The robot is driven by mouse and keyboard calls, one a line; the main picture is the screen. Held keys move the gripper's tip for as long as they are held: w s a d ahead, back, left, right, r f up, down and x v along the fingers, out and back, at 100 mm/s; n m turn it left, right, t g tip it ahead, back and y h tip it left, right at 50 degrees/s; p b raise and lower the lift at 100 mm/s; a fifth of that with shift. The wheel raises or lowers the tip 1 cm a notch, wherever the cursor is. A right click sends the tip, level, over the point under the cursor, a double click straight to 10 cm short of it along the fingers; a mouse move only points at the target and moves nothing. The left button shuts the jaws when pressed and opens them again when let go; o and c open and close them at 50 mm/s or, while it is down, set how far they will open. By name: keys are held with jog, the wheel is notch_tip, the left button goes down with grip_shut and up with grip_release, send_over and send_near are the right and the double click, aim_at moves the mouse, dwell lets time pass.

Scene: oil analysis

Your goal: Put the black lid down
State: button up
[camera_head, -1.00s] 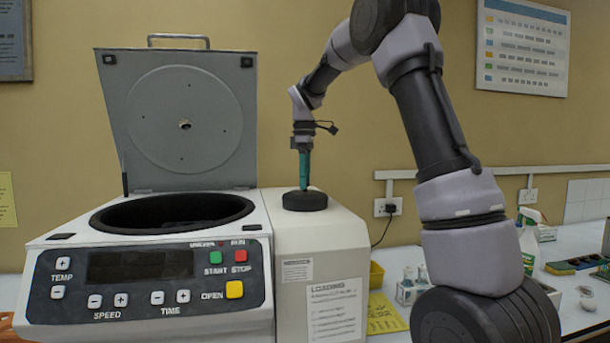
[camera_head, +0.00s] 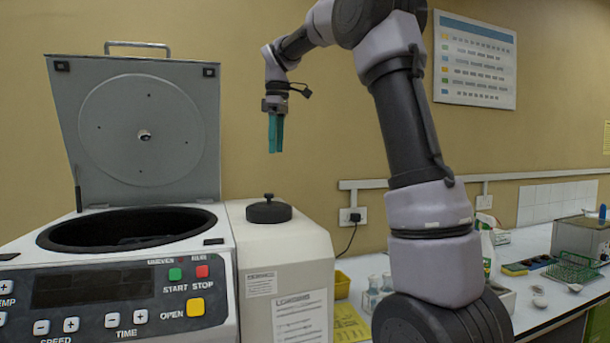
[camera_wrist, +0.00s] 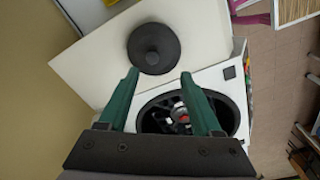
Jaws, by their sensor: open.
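The black lid (camera_head: 269,211) is a round disc with a small knob on top. It lies flat on top of the pale cabinet (camera_head: 292,250), just right of the centrifuge. My gripper (camera_head: 275,150) is above the lid, clear of it, open and empty. In the wrist view the lid (camera_wrist: 153,48) shows beyond the two green fingertips (camera_wrist: 158,75), apart from them, on the white cabinet top.
The centrifuge (camera_head: 120,260) stands at the left with its hinged cover (camera_head: 142,128) raised and its bowl open. In the wrist view the rotor (camera_wrist: 180,118) shows in the bowl. Bottles and racks stand on the bench (camera_head: 535,300) at the right.

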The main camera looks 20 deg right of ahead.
jog(key=s+d+f+m+t+y, duration=0.1)
jog(key=s+d+m+t, duration=0.2)
jog(key=s+m, duration=0.8)
jog(key=s+f+m+t, duration=0.1)
jog(key=s+f, duration=0.3)
jog(key=s, duration=0.4)
jog(key=s+d+f+m+t, duration=0.1)
jog(key=s+f+m+t, duration=0.1)
jog(key=s+f+m, duration=0.2)
jog(key=shift+s+d+f+y, duration=0.15)
jog(key=shift+s+f+y, duration=0.3)
jog(key=shift+s, duration=1.45)
jog(key=shift+f, duration=0.1)
